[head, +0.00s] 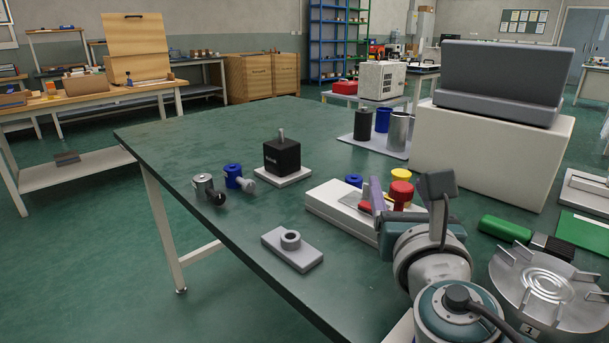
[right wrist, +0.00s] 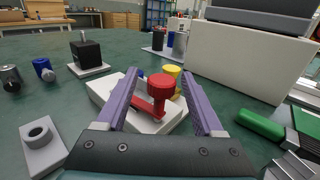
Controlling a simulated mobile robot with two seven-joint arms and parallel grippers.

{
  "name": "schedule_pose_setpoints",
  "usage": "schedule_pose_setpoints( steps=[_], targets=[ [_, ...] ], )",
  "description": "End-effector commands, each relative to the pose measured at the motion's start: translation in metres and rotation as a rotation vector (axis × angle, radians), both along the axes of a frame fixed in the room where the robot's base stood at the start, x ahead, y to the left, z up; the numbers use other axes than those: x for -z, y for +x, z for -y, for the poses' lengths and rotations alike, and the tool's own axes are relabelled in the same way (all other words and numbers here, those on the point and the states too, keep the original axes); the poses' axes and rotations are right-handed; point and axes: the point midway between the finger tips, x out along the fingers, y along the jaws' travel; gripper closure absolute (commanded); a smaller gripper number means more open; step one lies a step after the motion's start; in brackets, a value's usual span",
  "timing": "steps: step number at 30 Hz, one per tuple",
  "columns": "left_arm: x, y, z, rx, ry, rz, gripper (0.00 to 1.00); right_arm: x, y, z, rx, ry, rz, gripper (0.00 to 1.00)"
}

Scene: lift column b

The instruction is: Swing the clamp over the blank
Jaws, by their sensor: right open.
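The clamp shows as a red knob (head: 400,194) with a red arm, on a white base (head: 325,208). My right gripper (right wrist: 160,76) is open around the knob, with gaps seen on both sides. In the head view the same gripper (head: 385,197) partly hides the base. A thin grey piece on the base may be the blank; I cannot tell. My left gripper is not in view.
A blue (head: 354,181) and a yellow cylinder (head: 401,175) stand close behind the clamp. A grey block with a ring (head: 291,247) lies nearer. A black cube (head: 282,157) stands farther back. A large white box (head: 490,150) and a green cylinder (head: 506,229) are at right.

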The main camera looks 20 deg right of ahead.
Motion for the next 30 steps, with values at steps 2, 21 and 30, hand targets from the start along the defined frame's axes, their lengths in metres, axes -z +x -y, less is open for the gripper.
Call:
schedule_pose_setpoints(
  steps=[2, 21, 30],
  targets=[
    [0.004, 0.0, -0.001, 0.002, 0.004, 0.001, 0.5, 0.001, 0.012, 0.006, 0.002, 0.0, 0.003, 0.31],
    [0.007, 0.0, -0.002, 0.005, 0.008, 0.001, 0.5, 0.0, 0.029, 0.015, 0.002, 0.001, 0.0, 0.5],
    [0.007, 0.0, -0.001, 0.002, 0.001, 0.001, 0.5, 0.0, 0.029, 0.015, 0.002, 0.001, 0.0, 0.84]
  ],
)
